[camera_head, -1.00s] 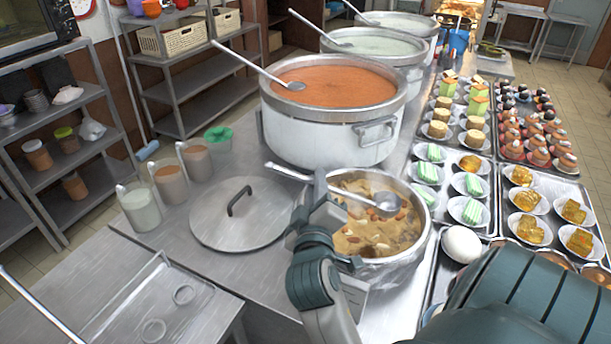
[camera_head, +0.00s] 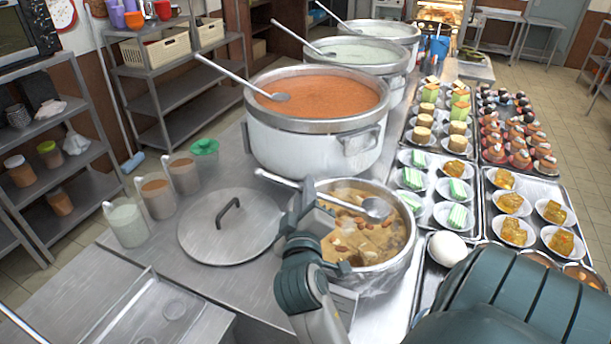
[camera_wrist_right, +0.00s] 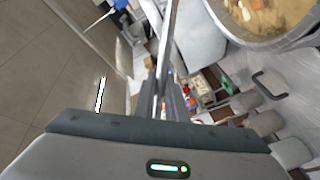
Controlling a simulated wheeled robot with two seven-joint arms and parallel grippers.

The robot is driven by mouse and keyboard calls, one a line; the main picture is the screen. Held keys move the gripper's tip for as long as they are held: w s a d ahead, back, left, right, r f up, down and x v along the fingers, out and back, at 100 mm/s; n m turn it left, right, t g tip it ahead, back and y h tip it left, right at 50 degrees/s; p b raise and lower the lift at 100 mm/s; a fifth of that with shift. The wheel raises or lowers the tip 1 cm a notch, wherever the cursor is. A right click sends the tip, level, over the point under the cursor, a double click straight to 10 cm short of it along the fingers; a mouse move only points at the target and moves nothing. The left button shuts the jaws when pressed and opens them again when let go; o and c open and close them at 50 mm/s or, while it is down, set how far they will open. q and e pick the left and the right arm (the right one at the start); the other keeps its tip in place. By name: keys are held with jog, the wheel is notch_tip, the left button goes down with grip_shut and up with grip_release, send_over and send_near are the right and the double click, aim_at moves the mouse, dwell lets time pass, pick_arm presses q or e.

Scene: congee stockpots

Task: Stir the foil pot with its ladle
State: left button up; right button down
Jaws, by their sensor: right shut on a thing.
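The foil pot (camera_head: 398,262) stands near the front of the steel counter, its rim wrapped in foil, holding a brown stew with nuts and chunks. It also shows in the right wrist view (camera_wrist_right: 296,38). The steel ladle (camera_head: 377,208) has its bowl over the right half of the pot's opening; whether it touches the stew I cannot tell. Its handle slants up to the left, past the rim. My right gripper (camera_head: 306,207) is shut on the ladle handle at the pot's left rim. In the right wrist view the handle (camera_wrist_right: 166,45) runs between the fingers. My left gripper is not in view.
A big pot of orange congee (camera_head: 315,140) stands close behind the foil pot. A round lid (camera_head: 205,235) lies to the left, with cups beside it. Trays of desserts (camera_head: 428,222) and a white egg (camera_head: 447,248) stand close on the right.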

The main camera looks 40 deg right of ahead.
jog(key=w+d+r+m+g+h+p, duration=0.2)
jog(key=w+d+r+m+g+p, duration=0.2)
jog(key=w+d+r+m+p, duration=0.1)
jog(key=shift+w+d+r+g+p, duration=0.3)
jog(key=shift+w+d+r+p, duration=0.35)
jog(key=shift+w+d+p, duration=0.4)
jog(key=shift+a+f, duration=0.1)
jog(key=shift+a, duration=0.05)
notch_tip(320, 180, down, 16)
jog(key=b, duration=1.3)
jog(key=shift+r, duration=0.2)
jog(key=shift+w+d, duration=0.1)
jog(key=shift+d, duration=0.1)
